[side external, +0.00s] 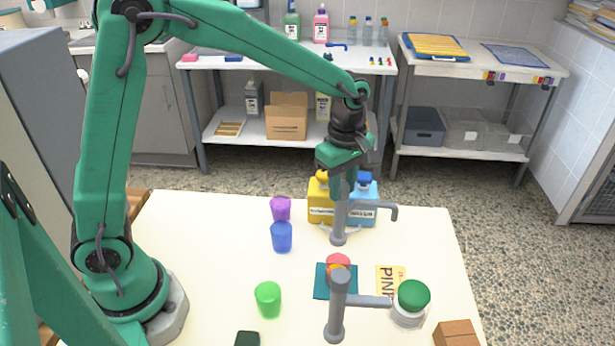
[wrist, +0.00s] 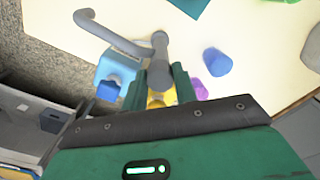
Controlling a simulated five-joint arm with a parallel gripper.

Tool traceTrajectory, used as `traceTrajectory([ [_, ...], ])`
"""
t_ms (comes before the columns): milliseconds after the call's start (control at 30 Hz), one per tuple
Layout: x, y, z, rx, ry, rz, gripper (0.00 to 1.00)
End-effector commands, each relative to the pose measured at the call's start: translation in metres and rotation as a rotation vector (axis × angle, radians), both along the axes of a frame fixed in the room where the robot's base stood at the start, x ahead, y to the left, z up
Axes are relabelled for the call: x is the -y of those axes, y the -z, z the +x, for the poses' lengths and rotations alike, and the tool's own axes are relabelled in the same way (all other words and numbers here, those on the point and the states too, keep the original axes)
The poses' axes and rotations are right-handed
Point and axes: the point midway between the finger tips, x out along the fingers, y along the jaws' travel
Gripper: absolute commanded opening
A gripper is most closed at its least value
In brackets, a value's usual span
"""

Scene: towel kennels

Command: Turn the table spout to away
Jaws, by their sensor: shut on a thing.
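A grey spout with an upright post (side external: 339,226) stands at the back of the cream table, and its hooked arm points right in the side view. My gripper (side external: 342,194) comes down over the top of this post, pointing downward, and is shut on it. In the wrist view, the post (wrist: 160,60) shows at my green fingers (wrist: 157,86), and the curved arm reaches to the upper left. The exact contact of the fingers is partly hidden. A second grey post with a side arm (side external: 337,315) stands nearer the front, also pointing right.
A yellow bottle (side external: 320,204) and a blue bottle (side external: 364,203) stand close behind the spout. Purple (side external: 280,209), blue (side external: 282,237) and green (side external: 268,299) cups stand to the left. A green-lidded jar (side external: 412,299) and brown box (side external: 457,334) are at front right.

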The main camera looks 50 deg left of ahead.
Motion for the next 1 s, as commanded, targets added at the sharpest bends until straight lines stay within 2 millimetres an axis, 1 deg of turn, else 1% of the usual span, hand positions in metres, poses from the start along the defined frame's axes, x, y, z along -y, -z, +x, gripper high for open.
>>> traceTrajectory([
  [200, -0.0012, -0.0024, 0.0007, 0.003, -0.049, -0.001, 0.0],
  [567, -0.0012, -0.0026, 0.0007, 0.003, -0.056, -0.001, 0.0],
  [600, -0.0012, -0.0026, 0.0007, 0.003, -0.056, -0.001, 0.3],
  [667, -0.0012, -0.0024, 0.0007, 0.003, -0.055, -0.001, 0.42],
  [700, -0.0011, -0.0022, 0.0006, 0.003, -0.055, -0.001, 0.5],
  [1000, -0.0004, -0.0012, 0.0002, 0.001, -0.052, 0.0, 0.51],
])
